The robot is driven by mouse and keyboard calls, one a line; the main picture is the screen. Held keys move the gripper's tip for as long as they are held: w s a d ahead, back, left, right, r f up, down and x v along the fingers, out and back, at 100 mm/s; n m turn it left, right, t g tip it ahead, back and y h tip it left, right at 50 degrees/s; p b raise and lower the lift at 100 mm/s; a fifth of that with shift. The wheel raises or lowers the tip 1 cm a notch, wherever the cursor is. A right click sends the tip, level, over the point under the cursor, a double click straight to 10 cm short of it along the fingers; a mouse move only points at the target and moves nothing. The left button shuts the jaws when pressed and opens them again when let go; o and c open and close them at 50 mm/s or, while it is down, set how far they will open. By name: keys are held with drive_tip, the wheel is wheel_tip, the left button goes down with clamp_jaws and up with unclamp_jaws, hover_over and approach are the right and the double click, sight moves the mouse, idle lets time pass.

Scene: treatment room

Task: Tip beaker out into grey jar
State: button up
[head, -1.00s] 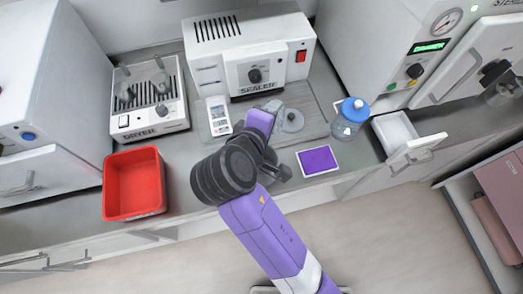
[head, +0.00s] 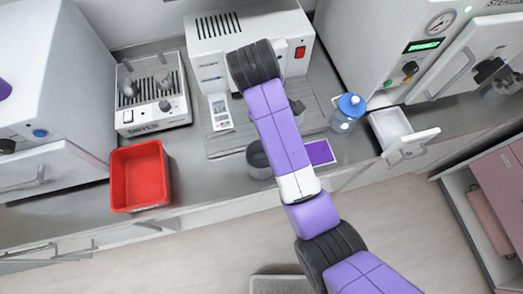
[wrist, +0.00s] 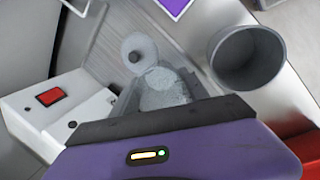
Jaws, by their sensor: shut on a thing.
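The grey jar (head: 258,160) stands on the counter, partly behind my arm in the head view. In the wrist view the jar (wrist: 247,58) is open at the top, and its visible inside looks empty. My gripper (wrist: 160,105) is shut on a clear beaker (wrist: 165,86) at the bottom middle of the wrist view. Pale, grainy-looking contents show in it. The beaker is apart from the jar, to its left in that view. I cannot tell its exact tilt. My arm hides the beaker in the head view.
A clear round piece (wrist: 138,48) lies on the mat near the beaker. The sealer (head: 215,50) and dryer (head: 152,95) stand behind. A red bin (head: 139,176) is left. A purple pad (head: 320,152), a blue-capped bottle (head: 347,113) and an open drawer (head: 392,128) are right.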

drive_tip(key=shift+w+d+f+g+y, duration=0.15)
drive_tip(key=shift+w+g, duration=0.25)
drive_tip(key=shift+g, duration=0.2)
drive_tip(key=shift+w+a+f+g+y, duration=0.15)
drive_tip(key=shift+w+g, duration=0.2)
drive_tip(key=shift+g, duration=0.25)
drive_tip(key=shift+d, duration=0.1)
drive_tip(key=shift+f+g, duration=0.15)
drive_tip(key=shift+g, duration=0.25)
